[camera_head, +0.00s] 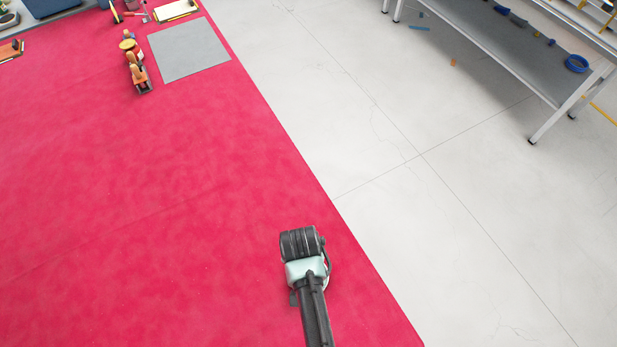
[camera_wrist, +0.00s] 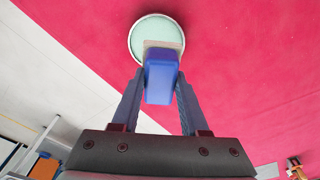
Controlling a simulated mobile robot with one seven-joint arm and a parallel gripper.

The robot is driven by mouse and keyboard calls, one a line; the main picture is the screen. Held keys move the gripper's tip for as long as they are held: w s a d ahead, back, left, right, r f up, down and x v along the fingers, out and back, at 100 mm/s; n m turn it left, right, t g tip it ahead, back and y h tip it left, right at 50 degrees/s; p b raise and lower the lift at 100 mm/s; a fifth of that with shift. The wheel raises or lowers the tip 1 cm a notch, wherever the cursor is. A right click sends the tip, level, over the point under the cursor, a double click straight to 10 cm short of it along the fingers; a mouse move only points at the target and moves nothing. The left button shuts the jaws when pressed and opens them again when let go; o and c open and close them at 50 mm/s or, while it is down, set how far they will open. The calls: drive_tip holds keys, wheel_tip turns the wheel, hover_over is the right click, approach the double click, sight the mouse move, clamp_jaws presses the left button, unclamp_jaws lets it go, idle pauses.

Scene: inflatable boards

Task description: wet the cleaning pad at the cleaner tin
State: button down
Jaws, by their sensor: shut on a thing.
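In the wrist view, my gripper (camera_wrist: 160,76) is shut on the blue block-shaped holder of the cleaning pad (camera_wrist: 160,82). A thin beige edge (camera_wrist: 161,44) shows at its far end. That end overlaps the round cleaner tin (camera_wrist: 133,38), which has a white rim and a pale green inside. I cannot tell whether the pad touches the green surface or hangs above it. In the head view, my dark arm covers the gripper and the pad, and I cannot make out the tin clearly.
The red surface (camera_head: 150,220) is clear around my arm. A grey square sheet (camera_head: 188,50) lies at its far end, beside a wooden-handled tool (camera_head: 137,72) and other items. Pale floor (camera_head: 440,200) lies to the right, with a metal-legged bench (camera_head: 500,55) at the upper right.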

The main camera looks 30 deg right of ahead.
drive_tip(key=shift+s+d+f+m, duration=0.2)
drive_tip(key=shift+s+d+m, duration=0.05)
drive_tip(key=shift+d+m, duration=0.05)
wheel_tip(320, 180, down, 6)
drive_tip(key=b, duration=0.6)
drive_tip(key=shift+f, duration=0.5)
idle(1.9)
wheel_tip(320, 180, up, 7)
drive_tip(key=p, duration=0.7)
drive_tip(key=shift+r, duration=0.15)
idle(0.7)
